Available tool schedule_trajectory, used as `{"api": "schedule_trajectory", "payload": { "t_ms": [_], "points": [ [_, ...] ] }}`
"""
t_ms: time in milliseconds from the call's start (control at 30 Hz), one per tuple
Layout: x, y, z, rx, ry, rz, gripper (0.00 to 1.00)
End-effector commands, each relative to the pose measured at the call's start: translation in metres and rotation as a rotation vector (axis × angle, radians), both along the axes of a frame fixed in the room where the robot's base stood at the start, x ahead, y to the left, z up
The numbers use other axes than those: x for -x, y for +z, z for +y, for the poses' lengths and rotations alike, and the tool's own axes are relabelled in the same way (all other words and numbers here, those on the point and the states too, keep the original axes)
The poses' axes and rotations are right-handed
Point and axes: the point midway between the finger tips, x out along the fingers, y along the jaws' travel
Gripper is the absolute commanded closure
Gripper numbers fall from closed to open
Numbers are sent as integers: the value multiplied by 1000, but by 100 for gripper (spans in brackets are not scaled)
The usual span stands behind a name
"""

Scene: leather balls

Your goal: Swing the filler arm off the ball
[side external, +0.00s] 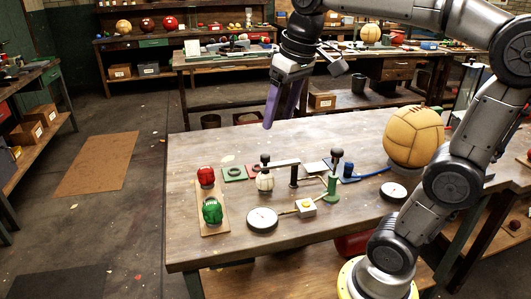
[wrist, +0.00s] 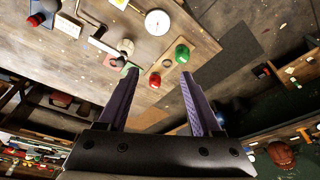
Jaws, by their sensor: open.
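The filler arm (side external: 282,163) is a flat bar on a short dark post (side external: 293,177), with a black knob (side external: 265,158) at its left end. That end is over a small whitish ball (side external: 265,183); I cannot tell whether they touch. The bar also appears in the wrist view (wrist: 104,46). My gripper (side external: 278,116) is open and empty, its purple fingers pointing down above the table's back edge, behind and well above the filler arm.
A red ball (side external: 206,176) and green ball (side external: 212,211) sit on a wooden board at left. A green pump-like stand (side external: 331,188), white gauge (side external: 262,220) and yellow-button box (side external: 305,207) are close by. A big tan ball (side external: 413,137) stands at right.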

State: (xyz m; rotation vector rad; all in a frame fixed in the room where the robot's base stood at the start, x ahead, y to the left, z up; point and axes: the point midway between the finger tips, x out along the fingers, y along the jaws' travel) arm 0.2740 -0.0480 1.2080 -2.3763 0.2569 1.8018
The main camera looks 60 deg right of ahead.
Motion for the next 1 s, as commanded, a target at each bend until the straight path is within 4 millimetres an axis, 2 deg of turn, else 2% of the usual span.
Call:
{"api": "schedule_trajectory", "payload": {
  "t_ms": [33,200,300,433,500,667,867,1000],
  "points": [
    [-18,2,-12,-6,-34,29,34],
    [-67,-3,-56,-30,-134,114,34],
    [-91,-16,-85,-45,-187,160,34],
    [-112,-38,-117,-62,-242,202,34],
    [-116,-50,-129,-71,-263,224,34],
    [-115,-69,-143,-88,-293,262,34],
    [-114,-89,-143,-87,-294,263,34],
    [-114,-115,-142,-88,-294,264,34]
  ]
}}
